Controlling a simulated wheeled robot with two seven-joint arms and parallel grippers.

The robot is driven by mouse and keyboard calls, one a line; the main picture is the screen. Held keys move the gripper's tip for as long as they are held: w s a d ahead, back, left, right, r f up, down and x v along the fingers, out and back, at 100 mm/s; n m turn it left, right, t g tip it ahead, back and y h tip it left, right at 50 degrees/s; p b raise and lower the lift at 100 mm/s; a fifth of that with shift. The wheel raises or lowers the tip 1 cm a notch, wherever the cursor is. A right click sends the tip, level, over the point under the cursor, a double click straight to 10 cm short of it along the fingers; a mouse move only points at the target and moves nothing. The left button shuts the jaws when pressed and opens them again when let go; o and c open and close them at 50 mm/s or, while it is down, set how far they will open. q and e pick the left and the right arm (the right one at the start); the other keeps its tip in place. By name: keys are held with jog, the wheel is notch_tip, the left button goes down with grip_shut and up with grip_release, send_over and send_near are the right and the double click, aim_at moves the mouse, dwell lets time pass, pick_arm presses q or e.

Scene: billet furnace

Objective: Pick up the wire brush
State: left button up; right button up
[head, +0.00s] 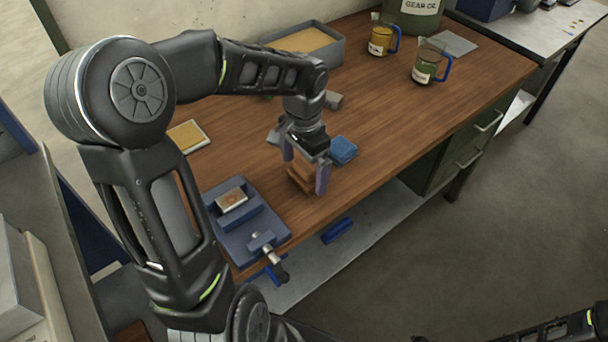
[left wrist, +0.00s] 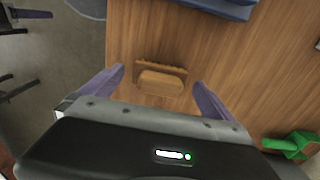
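The wire brush (head: 301,179) has a wooden body and lies on the wooden bench near its front edge. In the left wrist view the brush (left wrist: 160,82) lies centred ahead of the two fingertips, with a toothed-looking strip along its far side. My left gripper (head: 305,170) is open and points down over the brush, one purple finger to each side.
A blue vise (head: 262,217) stands left of the brush, and a folded blue cloth (head: 343,150) lies close on its right.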

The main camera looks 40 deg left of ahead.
aim_at(304, 165)
pick_arm(q)
jog(key=c, duration=1.4)
notch_tip(304, 165, up, 10)
jog(key=shift+r+b, duration=0.1)
jog(key=shift+b, duration=0.35)
